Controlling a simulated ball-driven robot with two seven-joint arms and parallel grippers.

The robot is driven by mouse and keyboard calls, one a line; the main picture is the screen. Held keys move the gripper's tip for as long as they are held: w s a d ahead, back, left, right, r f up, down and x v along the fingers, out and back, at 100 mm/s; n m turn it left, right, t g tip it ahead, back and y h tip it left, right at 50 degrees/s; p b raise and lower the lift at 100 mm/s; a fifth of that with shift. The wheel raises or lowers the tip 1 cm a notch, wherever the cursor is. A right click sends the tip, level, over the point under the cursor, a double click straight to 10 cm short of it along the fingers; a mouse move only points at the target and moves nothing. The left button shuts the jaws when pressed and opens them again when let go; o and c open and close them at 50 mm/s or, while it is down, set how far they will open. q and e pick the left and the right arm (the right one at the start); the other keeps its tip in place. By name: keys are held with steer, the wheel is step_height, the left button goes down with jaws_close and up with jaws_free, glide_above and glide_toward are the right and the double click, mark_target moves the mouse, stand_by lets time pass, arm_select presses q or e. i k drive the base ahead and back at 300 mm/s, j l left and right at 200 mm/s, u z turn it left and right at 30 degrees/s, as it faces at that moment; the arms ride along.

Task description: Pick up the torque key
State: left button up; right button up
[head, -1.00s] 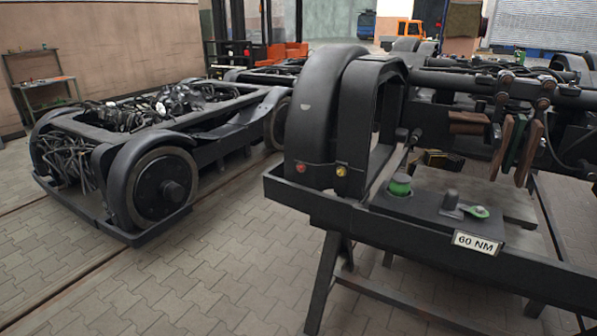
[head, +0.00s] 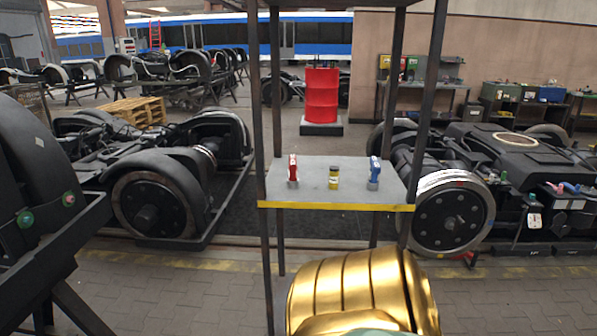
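A grey shelf with a yellow front edge (head: 330,206) stands in the middle on dark posts. Neither of my grippers shows in the head view.
A shiny gold ribbed body (head: 350,287) fills the bottom centre, before the shelf; I cannot tell what it is. Bogies stand left (head: 160,190) and right (head: 455,205). A red drum (head: 321,96) stands behind the shelf. Paving at lower left (head: 180,290) is clear.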

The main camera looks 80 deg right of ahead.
mark_target(372, 183)
steer(key=z, duration=3)
steer(key=i+l, duration=0.25)
steer(key=i+z, duration=0.05)
